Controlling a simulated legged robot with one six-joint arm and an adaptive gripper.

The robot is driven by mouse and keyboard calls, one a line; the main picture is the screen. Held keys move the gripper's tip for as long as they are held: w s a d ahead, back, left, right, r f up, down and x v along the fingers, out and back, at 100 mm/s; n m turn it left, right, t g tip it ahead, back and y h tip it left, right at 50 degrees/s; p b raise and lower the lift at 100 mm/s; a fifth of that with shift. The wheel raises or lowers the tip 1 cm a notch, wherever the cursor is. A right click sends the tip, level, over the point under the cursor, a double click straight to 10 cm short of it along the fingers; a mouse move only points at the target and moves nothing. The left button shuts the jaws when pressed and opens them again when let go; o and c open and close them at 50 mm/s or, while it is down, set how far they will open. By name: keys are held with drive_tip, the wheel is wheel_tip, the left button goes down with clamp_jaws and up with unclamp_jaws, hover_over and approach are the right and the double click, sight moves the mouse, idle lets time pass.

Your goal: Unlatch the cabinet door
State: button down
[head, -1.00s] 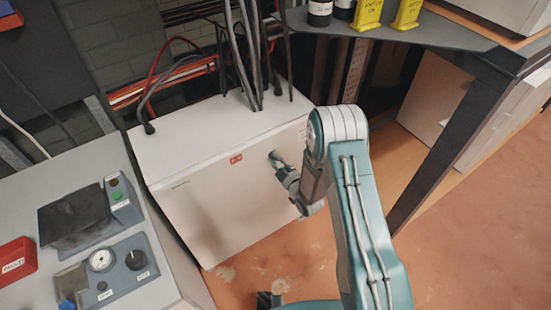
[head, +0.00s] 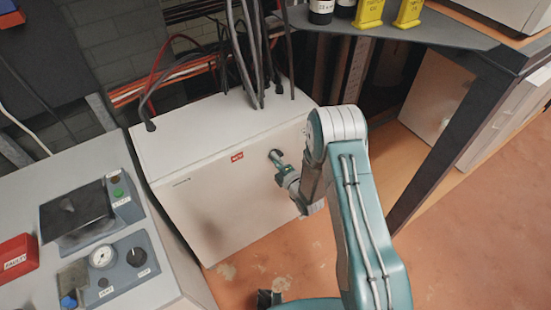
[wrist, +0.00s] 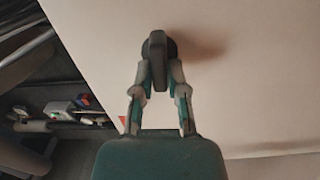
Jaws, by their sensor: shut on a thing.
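The white cabinet (head: 225,185) stands on the floor at the centre of the head view. Its front door bears a small red label (head: 237,157) and looks closed. A dark round latch (head: 275,154) sits on the door's upper right. My gripper (head: 279,160) reaches it from the front. In the wrist view the latch (wrist: 157,46) is a dark knob with an upright grip, and my gripper (wrist: 158,74) has its two fingertips closed on either side of that grip. The pale door face (wrist: 245,95) fills the right of the wrist view.
Thick cables (head: 245,55) enter the cabinet top. A grey console (head: 120,245) with a gauge and a red box (head: 17,257) stands at the left. A dark table (head: 450,35) with its leg is at the right. Orange floor (head: 470,220) lies open at the lower right.

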drive_tip(key=shift+s+a+f, duration=0.1)
drive_tip(key=shift+s+f, duration=0.05)
drive_tip(key=shift+f, duration=0.1)
drive_tip(key=c, duration=0.7)
unclamp_jaws()
drive_tip(key=shift+o, duration=0.2)
drive_tip(key=shift+a, duration=0.15)
drive_tip(key=shift+r, duration=0.1)
drive_tip(key=v, duration=1.2)
